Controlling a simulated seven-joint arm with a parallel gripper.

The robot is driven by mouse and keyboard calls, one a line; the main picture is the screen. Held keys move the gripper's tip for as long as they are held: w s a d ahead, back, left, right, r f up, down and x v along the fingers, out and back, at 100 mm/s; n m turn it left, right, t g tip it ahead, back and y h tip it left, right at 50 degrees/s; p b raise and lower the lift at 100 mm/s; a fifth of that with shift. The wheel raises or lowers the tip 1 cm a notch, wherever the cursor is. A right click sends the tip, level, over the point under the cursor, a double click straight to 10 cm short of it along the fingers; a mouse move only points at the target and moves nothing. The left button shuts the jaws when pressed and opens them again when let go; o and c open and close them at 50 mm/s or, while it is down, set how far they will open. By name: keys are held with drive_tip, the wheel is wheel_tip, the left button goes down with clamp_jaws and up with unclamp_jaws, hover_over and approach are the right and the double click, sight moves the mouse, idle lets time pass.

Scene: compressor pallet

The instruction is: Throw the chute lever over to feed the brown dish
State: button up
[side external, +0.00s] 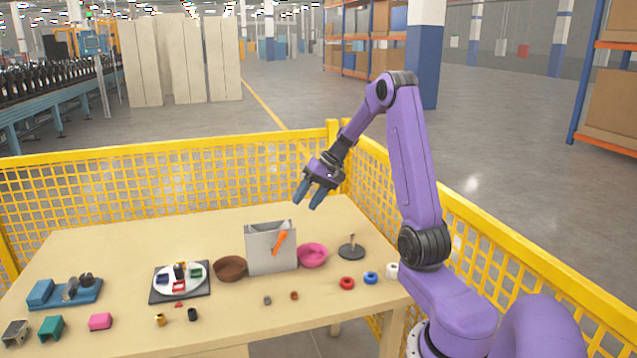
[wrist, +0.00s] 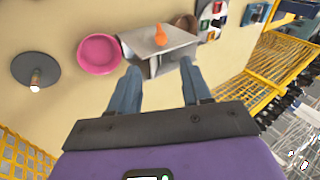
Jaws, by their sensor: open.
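The grey chute box (side external: 262,255) stands on the table between two dishes. Its orange lever (side external: 279,242) is on the front face, with its upper end leaning right, toward the pink dish. The lever also shows in the wrist view (wrist: 160,35). The brown dish (side external: 230,268) is left of the box and the pink dish (side external: 313,255) is right of it. In the wrist view the pink dish (wrist: 99,54) is left and the brown dish (wrist: 185,21) is partly hidden behind the box. My gripper (side external: 308,203) is open and empty, above and behind the box, apart from the lever.
A peg stand (side external: 351,250) is right of the pink dish, near red (side external: 347,282) and blue (side external: 371,277) rings. A plate on a dark base (side external: 180,293) lies left. Small loose pieces lie along the front. Yellow mesh fencing (side external: 150,178) borders the table.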

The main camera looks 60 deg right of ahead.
drive_tip(key=v, duration=0.5)
drive_tip(key=shift+s+d+r, duration=0.1)
drive_tip(key=shift+s+r, duration=0.05)
drive_tip(key=shift+r, duration=0.15)
drive_tip(key=s+a+f+n+g, duration=0.1)
drive_tip(key=s+a+n+g, duration=0.25)
drive_tip(key=a, duration=0.95)
drive_tip(key=s+a+n+g, duration=0.2)
drive_tip(key=a+n, duration=0.3)
drive_tip(key=a, duration=0.8)
drive_tip(key=s+a+f+n+h, duration=0.1)
drive_tip(key=s+a+n, duration=0.3)
drive_tip(key=s, duration=0.6)
drive_tip(key=s+a+f+n+h, duration=0.1)
drive_tip(key=s+a+n+h, duration=0.1)
drive_tip(key=s+a+n, duration=0.2)
drive_tip(key=s+n, duration=0.3)
drive_tip(key=s, duration=0.3)
drive_tip(key=shift+a+f+h, duration=0.25)
drive_tip(key=shift+f+h, duration=0.05)
